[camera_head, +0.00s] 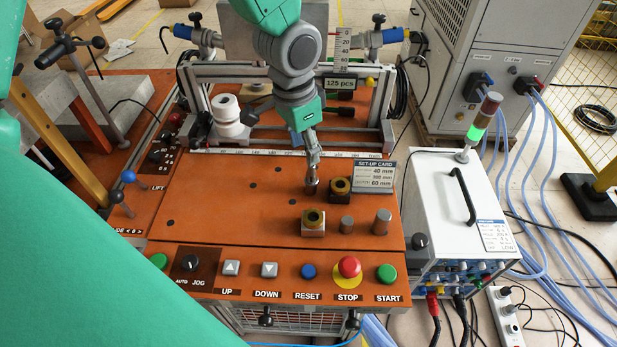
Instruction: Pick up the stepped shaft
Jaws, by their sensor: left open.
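My left gripper (312,167) reaches down from the top centre over the orange worktop. Its narrow fingers are open and point down. A small grey metal piece, apparently the stepped shaft (311,187), shows right at the fingertips. I cannot tell whether the fingers touch it, and its upper part is hidden by them. My right gripper is not in view.
A block with a brass ring (314,221) stands in front of the gripper, and a dark one (340,189) close to its right. The set-up card (373,177) stands behind. A white stepped spool (228,116) is at back left. The left worktop is clear.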

